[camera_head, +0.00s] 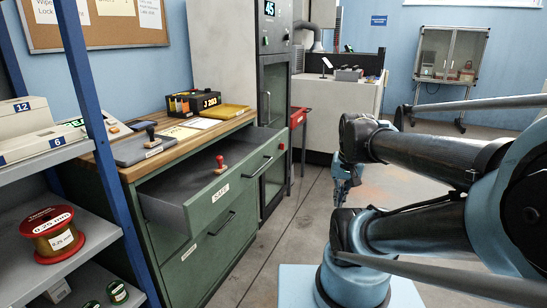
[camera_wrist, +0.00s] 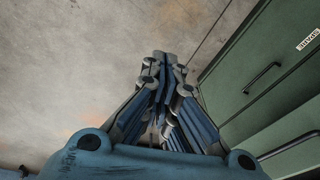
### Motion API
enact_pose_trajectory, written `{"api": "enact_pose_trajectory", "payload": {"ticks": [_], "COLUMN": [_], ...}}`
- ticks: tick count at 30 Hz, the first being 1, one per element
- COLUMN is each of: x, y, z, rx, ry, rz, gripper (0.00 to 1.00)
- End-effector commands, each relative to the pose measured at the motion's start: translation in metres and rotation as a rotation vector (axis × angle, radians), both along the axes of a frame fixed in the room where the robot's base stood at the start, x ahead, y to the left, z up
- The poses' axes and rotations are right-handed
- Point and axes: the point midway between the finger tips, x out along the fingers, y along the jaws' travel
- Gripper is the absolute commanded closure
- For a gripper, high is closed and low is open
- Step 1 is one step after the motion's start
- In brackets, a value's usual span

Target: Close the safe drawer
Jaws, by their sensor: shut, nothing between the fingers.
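The green drawer labelled SAFE (camera_head: 232,183) is pulled out of the bench cabinet in the head view. Its grey inside shows, and a red-handled stamp (camera_head: 220,165) stands in it. A dark bar handle (camera_head: 257,166) sits on its front. My gripper (camera_head: 341,196) is to the right of the drawer, apart from it and over the floor. In the wrist view my gripper (camera_wrist: 163,60) is shut and empty, pointing over bare floor. Green cabinet fronts (camera_wrist: 262,79) with dark handles lie to its right there.
A lower drawer (camera_head: 205,250) is shut beneath. The wooden bench top (camera_head: 160,135) holds a stamp on a pad, a yellow folder and a black box. A blue-framed shelf (camera_head: 87,90) stands at left, a tall grey cabinet (camera_head: 229,50) behind. Floor right of the drawer is clear.

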Motion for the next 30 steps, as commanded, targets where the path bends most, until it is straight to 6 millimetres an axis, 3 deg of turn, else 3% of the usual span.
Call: {"api": "enact_pose_trajectory", "payload": {"ticks": [6, 15, 30], "x": [0.049, 0.123, 0.256], "y": [0.016, 0.041, 0.089], "z": [0.036, 0.071, 0.095], "rx": [0.108, 0.248, 0.444], "ry": [0.023, 0.081, 0.246], "rz": [-0.281, -0.672, -1.323], "gripper": [1.00, 1.00, 1.00]}}
